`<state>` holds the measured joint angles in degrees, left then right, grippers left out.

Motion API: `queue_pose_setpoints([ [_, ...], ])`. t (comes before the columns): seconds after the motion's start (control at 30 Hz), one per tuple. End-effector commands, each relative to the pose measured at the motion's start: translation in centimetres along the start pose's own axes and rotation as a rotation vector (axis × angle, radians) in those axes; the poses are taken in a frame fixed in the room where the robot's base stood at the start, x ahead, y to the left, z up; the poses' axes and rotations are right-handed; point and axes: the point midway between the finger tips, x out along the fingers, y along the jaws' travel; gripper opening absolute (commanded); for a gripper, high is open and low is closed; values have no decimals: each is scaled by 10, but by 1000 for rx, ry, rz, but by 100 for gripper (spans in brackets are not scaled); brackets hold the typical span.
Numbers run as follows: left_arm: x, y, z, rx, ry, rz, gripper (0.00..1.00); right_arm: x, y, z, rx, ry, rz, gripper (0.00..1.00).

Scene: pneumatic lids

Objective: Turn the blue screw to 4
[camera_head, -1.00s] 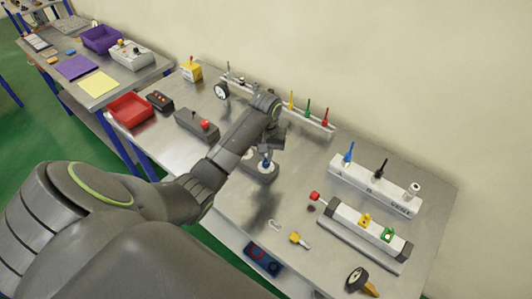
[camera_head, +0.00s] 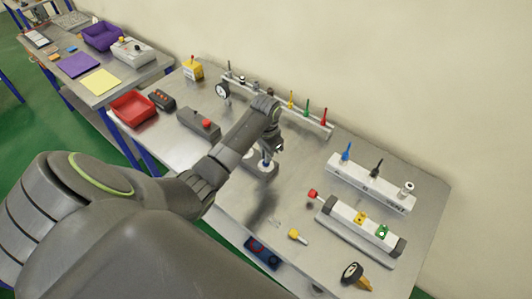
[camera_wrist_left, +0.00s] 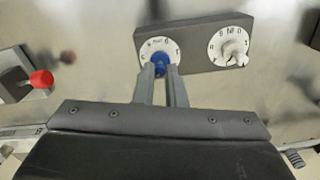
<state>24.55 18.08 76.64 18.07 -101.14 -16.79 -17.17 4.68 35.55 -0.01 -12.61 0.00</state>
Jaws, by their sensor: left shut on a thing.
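The blue screw (camera_wrist_left: 160,61) sits at the centre of a white numbered dial (camera_wrist_left: 146,49) on a dark grey block (camera_wrist_left: 192,61). In the left wrist view my left gripper (camera_wrist_left: 161,71) is shut on the blue screw, with a finger on either side. The dial's figures are too small to read surely, and the fingers hide its lower part. A second white dial with a white screw (camera_wrist_left: 234,52) is on the same block to the right. My right gripper is not in view.
A grey box with a red button (camera_head: 206,123) stands left of the block. A white rail with red, yellow and green parts (camera_head: 360,228) and a white stand with blue, black and white tools (camera_head: 370,185) lie to the right. A red tray (camera_head: 133,108) is at the left.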

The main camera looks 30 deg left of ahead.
Motion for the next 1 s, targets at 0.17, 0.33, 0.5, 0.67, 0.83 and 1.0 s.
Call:
queue_pose_setpoints([
  [0.17,0,0,0,65,2,-1,0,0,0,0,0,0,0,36],
  [0.33,0,0,-1,95,2,-1,0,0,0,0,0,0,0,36],
  [0.5,-1,0,-1,102,3,-1,0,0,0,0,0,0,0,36],
  [0.67,-1,0,-1,101,3,-1,0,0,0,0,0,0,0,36],
  [0.83,-1,0,-1,101,3,-1,20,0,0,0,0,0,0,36],
  [1.0,0,0,0,101,2,-1,33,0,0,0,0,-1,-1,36],
])
